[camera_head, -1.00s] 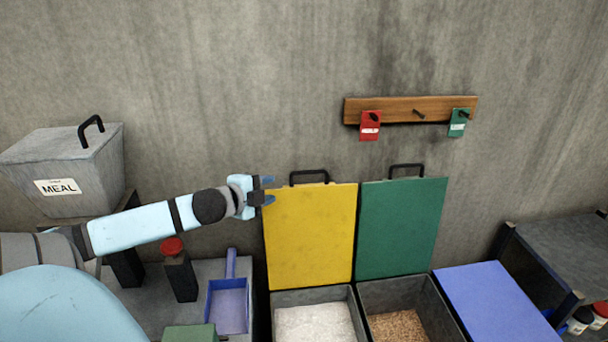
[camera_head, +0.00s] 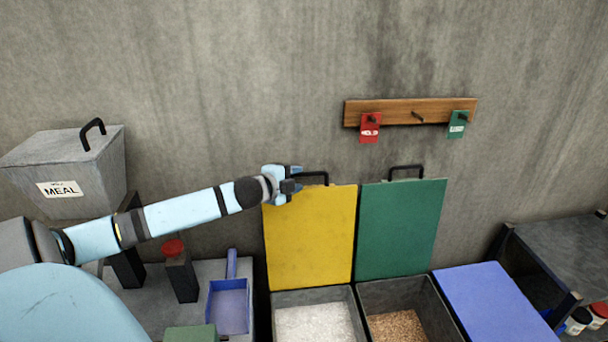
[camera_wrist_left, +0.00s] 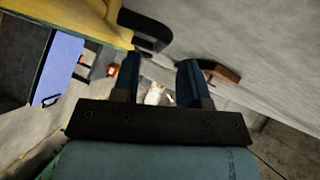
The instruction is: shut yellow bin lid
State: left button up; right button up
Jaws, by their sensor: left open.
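The yellow lid (camera_head: 309,240) stands upright and open against the wall, above a bin of white grain (camera_head: 314,323). Its black handle (camera_head: 314,175) is on the top edge. My left gripper (camera_head: 298,179) is open at the lid's upper left corner, beside the left end of the handle. In the left wrist view, the two blue fingers (camera_wrist_left: 160,75) are apart with nothing between them. The black handle (camera_wrist_left: 147,30) and yellow lid edge (camera_wrist_left: 80,20) lie ahead and to the left of the fingers. My right gripper is not in view.
An upright green lid (camera_head: 402,228) stands close on the right, above a bin of brown grain (camera_head: 397,326). A closed blue lid (camera_head: 497,306) is farther right. A wooden peg rail (camera_head: 410,111) with red and green tags hangs above. A grey MEAL box (camera_head: 66,172) stands left.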

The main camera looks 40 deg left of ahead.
aim_at(306, 175)
pick_arm(q)
jog(key=shift+p+x, duration=0.35)
jog(key=shift+x, duration=1.65)
jog(key=shift+c, duration=0.4)
grip_shut()
